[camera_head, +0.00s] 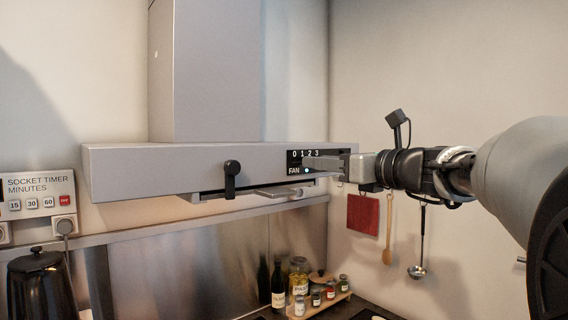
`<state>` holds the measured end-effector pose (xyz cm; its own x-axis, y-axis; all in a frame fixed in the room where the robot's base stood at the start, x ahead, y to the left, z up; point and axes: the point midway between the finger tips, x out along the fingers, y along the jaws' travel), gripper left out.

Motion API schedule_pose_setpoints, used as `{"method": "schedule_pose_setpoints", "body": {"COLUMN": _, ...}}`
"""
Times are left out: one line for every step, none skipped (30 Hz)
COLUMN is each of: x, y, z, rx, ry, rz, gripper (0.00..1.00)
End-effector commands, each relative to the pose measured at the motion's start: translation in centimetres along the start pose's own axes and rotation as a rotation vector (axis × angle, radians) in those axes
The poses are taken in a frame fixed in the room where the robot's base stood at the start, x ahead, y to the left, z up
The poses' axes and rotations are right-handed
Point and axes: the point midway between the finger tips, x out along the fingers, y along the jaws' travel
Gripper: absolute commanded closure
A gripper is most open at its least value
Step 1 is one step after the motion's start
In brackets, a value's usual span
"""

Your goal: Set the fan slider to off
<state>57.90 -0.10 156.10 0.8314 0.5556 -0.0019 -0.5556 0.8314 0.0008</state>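The range hood (160,168) is grey and hangs on the back wall. At the right of its front is a black fan panel (293,159) marked 0 1 2 3 and FAN, with a small lit dot beside the word FAN. My gripper (310,164) comes in from the right, its fingers in front of the panel below the digits. The fingers cover part of the panel, and I cannot make out the slider knob. I cannot tell whether the fingers touch the panel or how far apart they are.
A black knob or hook (232,178) sticks out from the hood front left of the panel. Below the hood are a bottle (278,285) and several jars on a rack. A red cloth (363,214) and a ladle (418,270) hang on the right wall. A socket timer (38,194) is at left.

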Motion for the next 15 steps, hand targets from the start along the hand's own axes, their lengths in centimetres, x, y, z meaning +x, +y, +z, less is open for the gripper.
{"method": "schedule_pose_setpoints", "body": {"x": -0.03, "y": 0.0, "z": 0.01, "rx": 0.0, "ry": 0.0, "rz": -0.001, "gripper": 0.7}}
{"method": "schedule_pose_setpoints", "body": {"x": -0.03, "y": 0.01, "z": 0.02, "rx": 0.0, "ry": 0.0, "rz": -0.001, "gripper": 0.7}}
{"method": "schedule_pose_setpoints", "body": {"x": -0.03, "y": 0.01, "z": 0.03, "rx": 0.0, "ry": 0.0, "rz": -0.001, "gripper": 0.7}}
{"method": "schedule_pose_setpoints", "body": {"x": -0.03, "y": 0.01, "z": 0.03, "rx": 0.0, "ry": 0.0, "rz": -0.001, "gripper": 0.7}}
{"method": "schedule_pose_setpoints", "body": {"x": -0.03, "y": 0.02, "z": 0.03, "rx": 0.0, "ry": 0.0, "rz": -0.001, "gripper": 0.7}}
{"method": "schedule_pose_setpoints", "body": {"x": -0.03, "y": 0.02, "z": 0.03, "rx": 0.0, "ry": 0.0, "rz": -0.001, "gripper": 0.7}}
{"method": "schedule_pose_setpoints", "body": {"x": -0.03, "y": 0.02, "z": 0.03, "rx": 0.0, "ry": 0.0, "rz": 0.0, "gripper": 0.7}}
{"method": "schedule_pose_setpoints", "body": {"x": -0.02, "y": 0.02, "z": 0.03, "rx": 0.0, "ry": 0.0, "rz": 0.0, "gripper": 0.7}}
{"method": "schedule_pose_setpoints", "body": {"x": -0.02, "y": 0.02, "z": 0.03, "rx": 0.0, "ry": 0.0, "rz": 0.0, "gripper": 0.75}}
{"method": "schedule_pose_setpoints", "body": {"x": -0.02, "y": 0.02, "z": 0.03, "rx": 0.0, "ry": 0.0, "rz": 0.0, "gripper": 0.8}}
{"method": "schedule_pose_setpoints", "body": {"x": -0.02, "y": 0.02, "z": 0.03, "rx": 0.0, "ry": 0.0, "rz": 0.0, "gripper": 0.85}}
{"method": "schedule_pose_setpoints", "body": {"x": -0.02, "y": 0.03, "z": 0.03, "rx": 0.0, "ry": 0.0, "rz": 0.0, "gripper": 0.92}}
{"method": "schedule_pose_setpoints", "body": {"x": -0.02, "y": 0.03, "z": 0.03, "rx": -0.001, "ry": 0.0, "rz": 0.0, "gripper": 0.97}}
{"method": "schedule_pose_setpoints", "body": {"x": -0.02, "y": 0.03, "z": 0.03, "rx": -0.001, "ry": 0.0, "rz": 0.0, "gripper": 1.0}}
{"method": "schedule_pose_setpoints", "body": {"x": -0.02, "y": 0.03, "z": 0.03, "rx": 0.0, "ry": 0.0, "rz": 0.0, "gripper": 1.0}}
